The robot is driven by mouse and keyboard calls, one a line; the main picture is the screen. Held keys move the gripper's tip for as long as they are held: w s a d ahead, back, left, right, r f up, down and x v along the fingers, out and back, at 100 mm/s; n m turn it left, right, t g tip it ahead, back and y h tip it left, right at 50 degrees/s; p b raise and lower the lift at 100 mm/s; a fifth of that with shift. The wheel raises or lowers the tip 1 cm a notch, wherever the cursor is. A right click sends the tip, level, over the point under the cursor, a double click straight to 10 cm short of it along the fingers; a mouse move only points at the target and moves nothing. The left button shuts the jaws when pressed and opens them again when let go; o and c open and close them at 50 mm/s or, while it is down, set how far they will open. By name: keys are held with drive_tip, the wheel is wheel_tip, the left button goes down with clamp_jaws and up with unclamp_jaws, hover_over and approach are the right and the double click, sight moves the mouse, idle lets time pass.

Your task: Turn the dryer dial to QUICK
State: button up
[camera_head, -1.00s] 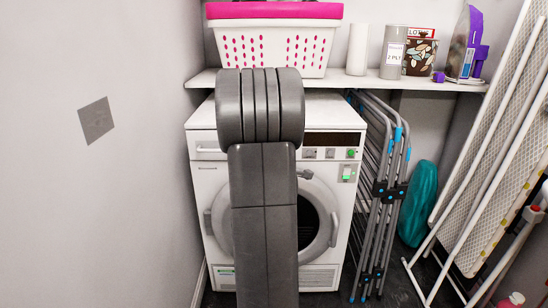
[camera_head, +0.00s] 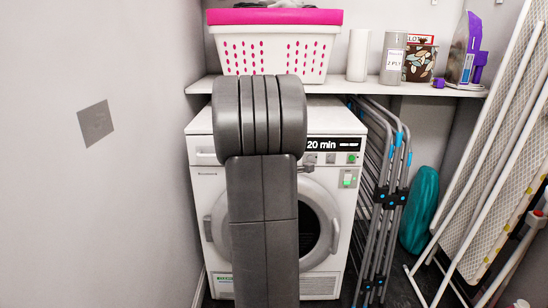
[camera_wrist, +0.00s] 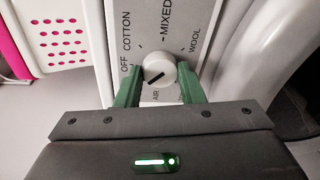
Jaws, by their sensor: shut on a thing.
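The white dryer (camera_head: 208,178) stands under the shelf, partly hidden behind my arm in the head view. Its display (camera_head: 334,144) is lit and reads "20 min". In the wrist view the pale round dial (camera_wrist: 160,69) sits on a panel printed OFF, COTTON, MIXED, WOOL and AIR. A dark pointer line on the dial's face slants toward the lower left, between OFF and AIR. No QUICK label is readable; my left finger covers part of that side. My gripper (camera_wrist: 160,88) has its green fingers on both sides of the dial, shut on it.
A shelf (camera_head: 400,88) above the dryer holds a pink-rimmed white basket (camera_head: 275,62), rolls, a tin and an iron (camera_head: 465,58). A folded drying rack (camera_head: 385,200) stands close at the dryer's right. An ironing board (camera_head: 490,150) leans farther right. A wall is at left.

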drive_tip(key=o, duration=1)
drive_tip(key=s+d+r+p, duration=0.1)
drive_tip(key=s+p, duration=0.1)
drive_tip(key=s, duration=1.1)
drive_tip(key=shift+s, duration=0.35)
drive_tip(key=w, duration=0.4)
drive_tip(key=w+b, duration=0.1)
drive_tip(key=w, duration=0.4)
drive_tip(key=w+a+f+b, duration=0.1)
drive_tip(key=w, duration=0.3)
drive_tip(key=shift+w, duration=0.4)
